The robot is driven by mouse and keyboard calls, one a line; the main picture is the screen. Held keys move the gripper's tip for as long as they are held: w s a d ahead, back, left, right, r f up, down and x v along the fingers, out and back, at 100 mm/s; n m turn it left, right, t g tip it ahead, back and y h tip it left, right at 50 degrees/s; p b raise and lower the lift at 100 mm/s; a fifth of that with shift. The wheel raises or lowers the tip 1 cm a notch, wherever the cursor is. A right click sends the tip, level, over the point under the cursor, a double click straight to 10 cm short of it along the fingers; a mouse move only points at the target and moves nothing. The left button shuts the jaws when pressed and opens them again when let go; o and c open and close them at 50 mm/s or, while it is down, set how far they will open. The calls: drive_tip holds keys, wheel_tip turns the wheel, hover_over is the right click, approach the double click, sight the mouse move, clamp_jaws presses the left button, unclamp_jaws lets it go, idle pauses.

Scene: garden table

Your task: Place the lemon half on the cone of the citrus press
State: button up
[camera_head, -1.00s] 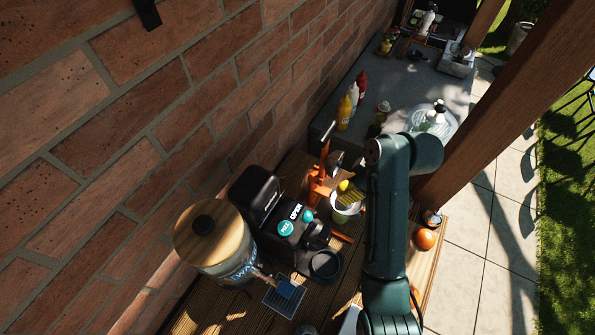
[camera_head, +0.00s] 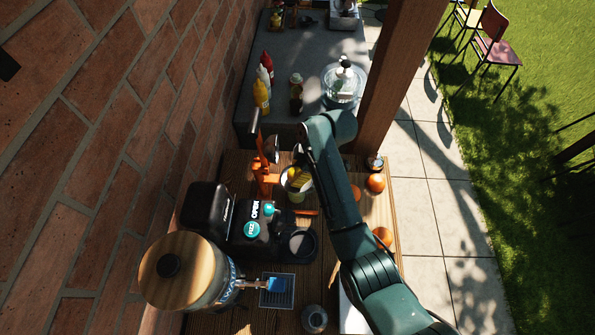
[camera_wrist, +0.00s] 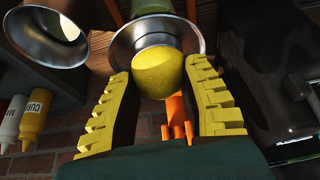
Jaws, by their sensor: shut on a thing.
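The yellow lemon half (camera_wrist: 158,72) is between the yellow ribbed fingers of my gripper (camera_wrist: 166,84) in the wrist view, and the gripper is shut on it. Behind it is the round metal bowl of the citrus press (camera_wrist: 124,48); the lemon half overlaps this bowl in the picture. The cone is hidden, and I cannot tell whether the lemon touches it. In the head view, the orange citrus press (camera_head: 262,178) stands on the wooden table, with my yellow fingers (camera_head: 298,177) over its bowl. My arm partly covers that area.
A black coffee machine (camera_head: 255,225) and a wood-lidded jar (camera_head: 180,268) stand in front of the press. Sauce bottles (camera_head: 262,95) stand behind on the grey counter. Oranges (camera_head: 376,183) lie right of my arm. A second metal cup (camera_wrist: 52,36) shows beside the bowl.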

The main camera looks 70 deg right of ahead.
drive_tip(key=shift+f, duration=0.2)
drive_tip(key=o, duration=1)
drive_tip(key=shift+o, duration=0.2)
drive_tip(key=shift+r, duration=0.15)
drive_tip(key=p+v, duration=0.2)
drive_tip(key=v, duration=1)
